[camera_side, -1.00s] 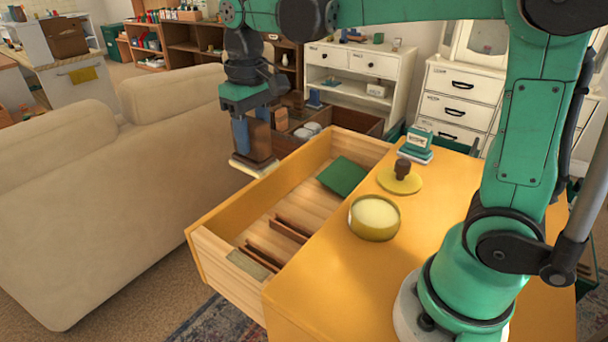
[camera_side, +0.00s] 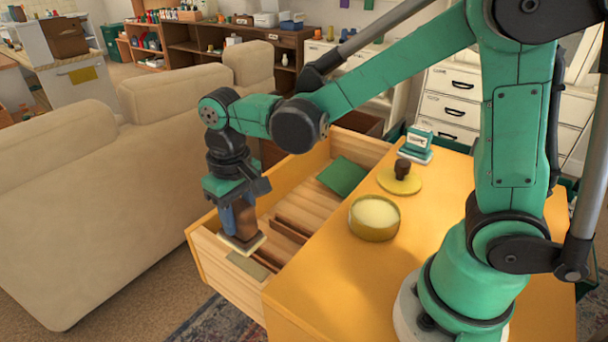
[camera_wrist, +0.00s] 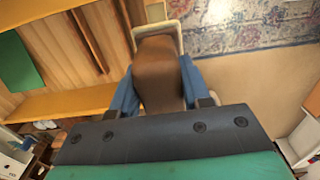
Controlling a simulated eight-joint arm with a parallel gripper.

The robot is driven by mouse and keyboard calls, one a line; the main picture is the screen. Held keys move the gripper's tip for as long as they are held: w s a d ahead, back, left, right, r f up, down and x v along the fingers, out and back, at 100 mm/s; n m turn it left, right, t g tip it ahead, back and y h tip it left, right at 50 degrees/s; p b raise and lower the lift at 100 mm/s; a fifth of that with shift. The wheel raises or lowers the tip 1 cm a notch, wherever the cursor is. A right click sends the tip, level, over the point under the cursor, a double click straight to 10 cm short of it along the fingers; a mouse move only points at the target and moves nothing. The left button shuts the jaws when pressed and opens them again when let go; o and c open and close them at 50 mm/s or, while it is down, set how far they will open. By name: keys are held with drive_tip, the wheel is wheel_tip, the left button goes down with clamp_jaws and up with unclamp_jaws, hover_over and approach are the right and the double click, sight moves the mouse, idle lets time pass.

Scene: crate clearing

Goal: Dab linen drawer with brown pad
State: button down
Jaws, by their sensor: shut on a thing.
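The linen drawer (camera_side: 215,270) is pulled out of the yellow-topped cabinet, open at the top, with a pale wood inside. My gripper (camera_side: 237,218) is shut on the brown pad (camera_side: 245,222), a brown block with a flat cream base, held upright. The pad is at the drawer's near left end, by the flat grey-green piece; I cannot tell if its base touches anything. In the wrist view the brown pad (camera_wrist: 158,75) sits between my blue fingers, with its cream rim beyond. My gripper hides part of the drawer's front wall.
In the drawer lie a green flat item (camera_side: 342,176) and thin brown dividers (camera_side: 290,230). On the cabinet top stand a round tin of cream stuff (camera_side: 374,217), a yellow lid with a brown knob (camera_side: 401,178) and a green-and-white block (camera_side: 418,145). A beige sofa (camera_side: 100,210) stands at left.

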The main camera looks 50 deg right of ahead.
sight(249, 240)
drive_tip(key=shift+f, duration=2.85)
drive_tip(key=shift+f, duration=0.65)
drive_tip(key=shift+a, duration=0.15)
drive_tip(key=shift+a+r, duration=0.2)
drive_tip(key=shift+a, duration=0.25)
drive_tip(key=shift+d, duration=0.1)
drive_tip(key=shift+d+f, duration=0.1)
drive_tip(key=shift+d, duration=1.05)
drive_tip(key=shift+a, duration=0.2)
